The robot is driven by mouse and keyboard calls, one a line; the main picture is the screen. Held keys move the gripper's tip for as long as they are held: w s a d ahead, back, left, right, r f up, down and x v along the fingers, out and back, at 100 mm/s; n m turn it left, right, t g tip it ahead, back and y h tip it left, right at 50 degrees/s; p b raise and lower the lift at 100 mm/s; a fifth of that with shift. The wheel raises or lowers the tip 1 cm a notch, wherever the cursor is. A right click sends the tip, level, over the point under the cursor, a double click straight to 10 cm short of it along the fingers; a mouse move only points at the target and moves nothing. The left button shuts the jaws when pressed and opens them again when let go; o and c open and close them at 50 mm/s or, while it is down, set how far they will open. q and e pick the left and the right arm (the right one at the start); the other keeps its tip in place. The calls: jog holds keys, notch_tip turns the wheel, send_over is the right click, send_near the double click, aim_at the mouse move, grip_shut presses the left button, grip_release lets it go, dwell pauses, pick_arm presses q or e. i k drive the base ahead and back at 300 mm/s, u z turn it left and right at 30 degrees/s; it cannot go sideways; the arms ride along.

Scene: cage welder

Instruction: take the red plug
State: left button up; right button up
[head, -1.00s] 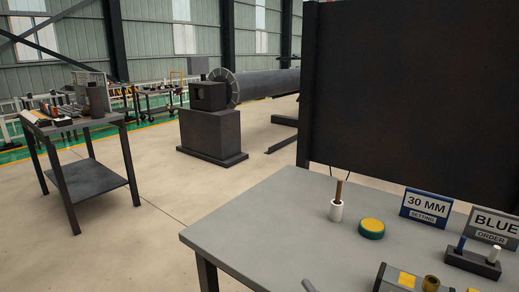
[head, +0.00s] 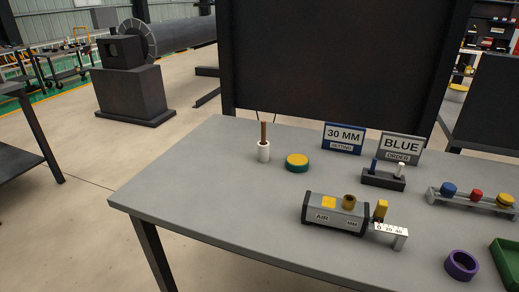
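The red plug (head: 476,195) sits in a low grey rack (head: 490,206) at the right of the grey table. It stands between a blue plug (head: 448,189) on its left and a yellow plug (head: 505,201) on its right. Neither of my grippers shows in the head view.
The table (head: 190,190) also holds a grey device (head: 318,215) marked AIR, a small scale block (head: 390,231), a purple ring (head: 461,265), a green tray (head: 506,262), a yellow-green disc (head: 297,162) and signs reading 30 MM (head: 343,138) and BLUE (head: 400,147). The table's left part is clear.

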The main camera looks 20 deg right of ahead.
aim_at(476, 195)
jog(key=z, duration=2)
jog(key=k, duration=1.25)
jog(key=z, duration=0.7)
jog(key=i, duration=1.75)
jog(key=u, duration=0.4)
